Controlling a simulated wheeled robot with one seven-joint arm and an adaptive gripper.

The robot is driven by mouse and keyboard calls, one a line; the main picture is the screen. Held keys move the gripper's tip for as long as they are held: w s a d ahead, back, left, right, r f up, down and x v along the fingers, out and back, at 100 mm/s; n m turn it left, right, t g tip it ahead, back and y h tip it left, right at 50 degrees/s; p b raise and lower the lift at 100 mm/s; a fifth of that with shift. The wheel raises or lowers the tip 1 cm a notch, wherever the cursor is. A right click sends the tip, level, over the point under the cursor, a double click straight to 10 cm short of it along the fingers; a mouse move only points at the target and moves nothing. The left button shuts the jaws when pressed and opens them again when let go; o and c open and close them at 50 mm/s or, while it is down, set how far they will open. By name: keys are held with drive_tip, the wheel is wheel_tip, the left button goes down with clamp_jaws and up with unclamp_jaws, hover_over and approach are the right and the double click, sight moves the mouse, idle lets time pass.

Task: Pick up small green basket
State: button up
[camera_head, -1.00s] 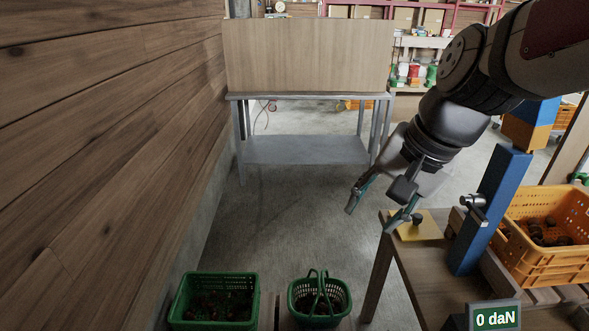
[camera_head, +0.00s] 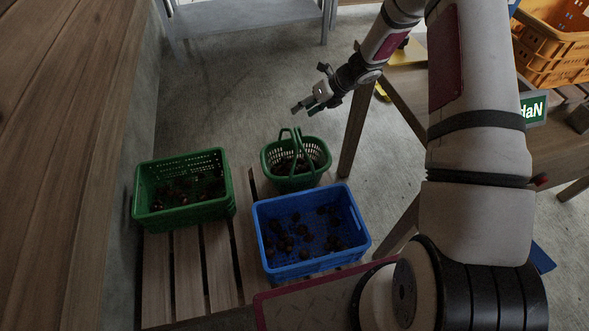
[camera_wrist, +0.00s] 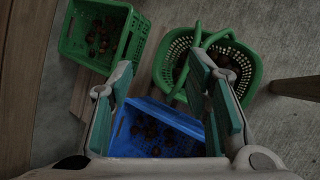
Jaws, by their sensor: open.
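The small green basket (camera_head: 296,178) is round with raised handles and stands on a wooden pallet, with chestnuts inside. My gripper (camera_head: 305,107) is in the air above it, a little behind it in the head view, apart from it. In the wrist view the basket (camera_wrist: 168,62) lies ahead and to the right, its handles near the right finger. My gripper (camera_wrist: 165,90) is open with nothing between its teal-padded fingers. The fingers hide parts of the basket and the blue crate.
A green crate (camera_head: 186,213) with chestnuts stands left of the basket, by the wooden wall. A blue crate (camera_head: 318,265) with chestnuts stands just in front of it. A table leg (camera_head: 357,132) rises to the right. Bare concrete floor lies behind.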

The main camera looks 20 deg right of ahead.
sight(298, 136)
drive_tip(key=f+m+b, duration=0.1)
drive_tip(key=f, duration=0.3)
drive_tip(key=w+f+m+b, duration=0.1)
drive_tip(key=f+m, duration=0.1)
drive_tip(key=f, duration=0.2)
drive_tip(key=f+m, duration=0.1)
drive_tip(key=f, duration=0.3)
drive_tip(key=shift+w+d+f+t+b, duration=0.15)
drive_tip(key=shift+d+f+t+b, duration=0.15)
drive_tip(key=shift+d+f+b, duration=0.1)
drive_tip(key=b+x, duration=0.3)
drive_tip(key=x, duration=0.2)
drive_tip(key=shift+a+f, duration=0.15)
drive_tip(key=shift+f, duration=0.1)
drive_tip(key=shift+r, duration=0.1)
clamp_jaws()
drive_tip(key=shift+w+r, duration=0.1)
drive_tip(key=shift+w, duration=0.05)
